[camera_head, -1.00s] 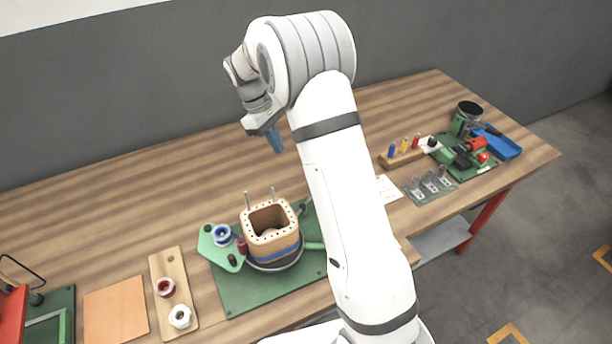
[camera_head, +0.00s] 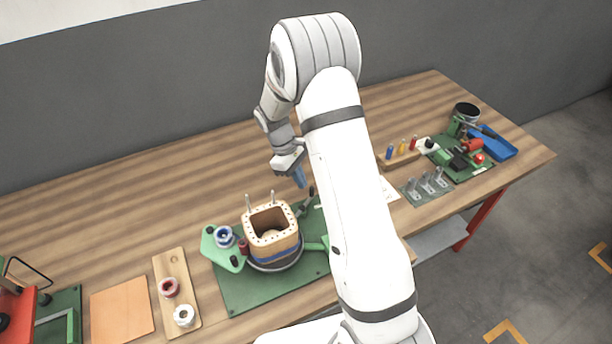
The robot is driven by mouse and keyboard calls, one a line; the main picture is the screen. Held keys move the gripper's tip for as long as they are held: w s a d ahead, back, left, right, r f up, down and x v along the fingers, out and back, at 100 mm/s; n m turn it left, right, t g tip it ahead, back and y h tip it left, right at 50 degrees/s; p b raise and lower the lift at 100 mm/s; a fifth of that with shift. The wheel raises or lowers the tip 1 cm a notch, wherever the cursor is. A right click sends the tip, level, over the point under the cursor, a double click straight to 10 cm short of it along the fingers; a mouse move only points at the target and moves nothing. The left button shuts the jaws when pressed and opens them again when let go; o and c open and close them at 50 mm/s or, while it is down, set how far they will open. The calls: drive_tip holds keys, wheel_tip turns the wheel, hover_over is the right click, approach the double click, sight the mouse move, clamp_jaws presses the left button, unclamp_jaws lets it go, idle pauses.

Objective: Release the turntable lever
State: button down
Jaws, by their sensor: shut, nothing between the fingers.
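The turntable (camera_head: 275,265) sits on a green base board (camera_head: 240,296) and carries a square, wood-coloured coil former (camera_head: 271,238) with a blue band and upright pins. A dark, lever-like part (camera_head: 306,204) stands at the board's back right. A green bar (camera_head: 315,246) sticks out to the right of the turntable, partly hidden by my arm. I cannot tell which of these is the lever. My gripper (camera_head: 300,179) has blue fingertips, is shut and empty, and points down just above and behind the dark part, seemingly apart from it.
A green bracket with a blue spool (camera_head: 224,237) stands left of the former. A wooden board (camera_head: 171,262) with two spools and an orange sheet (camera_head: 122,310) lie further left. A rack of coloured pegs (camera_head: 402,157) and a green fixture are at right. The table behind the former is clear.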

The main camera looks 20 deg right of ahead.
drive_tip(key=shift+s+d, duration=0.15)
drive_tip(key=shift+d, duration=0.05)
